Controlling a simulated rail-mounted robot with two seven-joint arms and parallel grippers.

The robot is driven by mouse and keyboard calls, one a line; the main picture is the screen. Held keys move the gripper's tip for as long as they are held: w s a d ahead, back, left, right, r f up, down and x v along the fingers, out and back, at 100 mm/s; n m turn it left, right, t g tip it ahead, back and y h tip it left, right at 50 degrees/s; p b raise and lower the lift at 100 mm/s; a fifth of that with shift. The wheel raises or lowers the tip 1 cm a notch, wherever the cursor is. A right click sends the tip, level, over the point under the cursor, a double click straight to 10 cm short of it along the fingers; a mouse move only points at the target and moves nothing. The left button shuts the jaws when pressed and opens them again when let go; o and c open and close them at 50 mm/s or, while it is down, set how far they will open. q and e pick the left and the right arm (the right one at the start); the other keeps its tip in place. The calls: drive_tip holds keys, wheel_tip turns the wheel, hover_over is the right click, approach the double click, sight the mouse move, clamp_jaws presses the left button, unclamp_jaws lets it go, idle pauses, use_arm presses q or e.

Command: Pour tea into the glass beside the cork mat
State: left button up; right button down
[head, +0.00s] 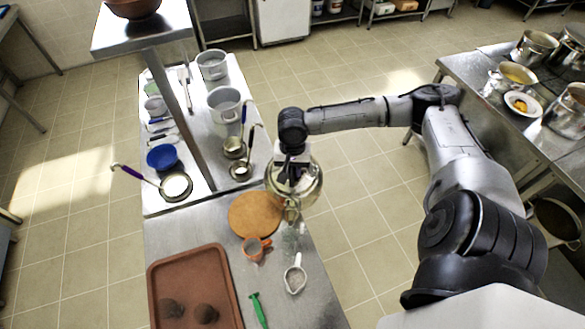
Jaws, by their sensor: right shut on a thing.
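My right gripper (294,172) is shut on a shiny metal teapot (309,192) and holds it at the right edge of the steel counter. The teapot's spout (292,212) points down toward the front of the counter. A faint clear glass (290,241) stands just below the spout, to the right of the round cork mat (252,217). The cork mat lies bare on the counter. I cannot tell whether tea is flowing or how full the glass is. My left gripper is not in view.
An orange mug (253,249) stands just in front of the cork mat. A small white pitcher (295,280) sits in front of the glass. A brown tray (188,260) and a green-handled tool (258,309) lie nearby. Pots and ladles crowd the counter behind.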

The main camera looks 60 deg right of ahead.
sight(291, 181)
drive_tip(key=shift+a+f, duration=0.1)
drive_tip(key=shift+f, duration=0.15)
drive_tip(key=shift+s+a+r+p, duration=0.1)
drive_tip(key=shift+a+r+p, duration=0.1)
drive_tip(key=shift+r+p, duration=0.15)
drive_tip(key=shift+s+a+r+t+h+p, duration=0.1)
drive_tip(key=shift+s+a+t+h+p, duration=0.15)
drive_tip(key=shift+a+h+p, duration=0.3)
drive_tip(key=shift+s+a+t+h+p, duration=0.3)
drive_tip(key=shift+a+h+p, duration=0.35)
drive_tip(key=shift+a, duration=0.15)
drive_tip(key=shift+d, duration=0.1)
drive_tip(key=shift+a, duration=0.2)
drive_tip(key=shift+s+a, duration=0.1)
drive_tip(key=shift+a, duration=0.05)
drive_tip(key=shift+a+h, duration=0.15)
drive_tip(key=shift+h, duration=0.15)
idle(0.4)
drive_tip(key=shift+s+a, duration=0.1)
drive_tip(key=shift+a, duration=0.05)
idle(0.5)
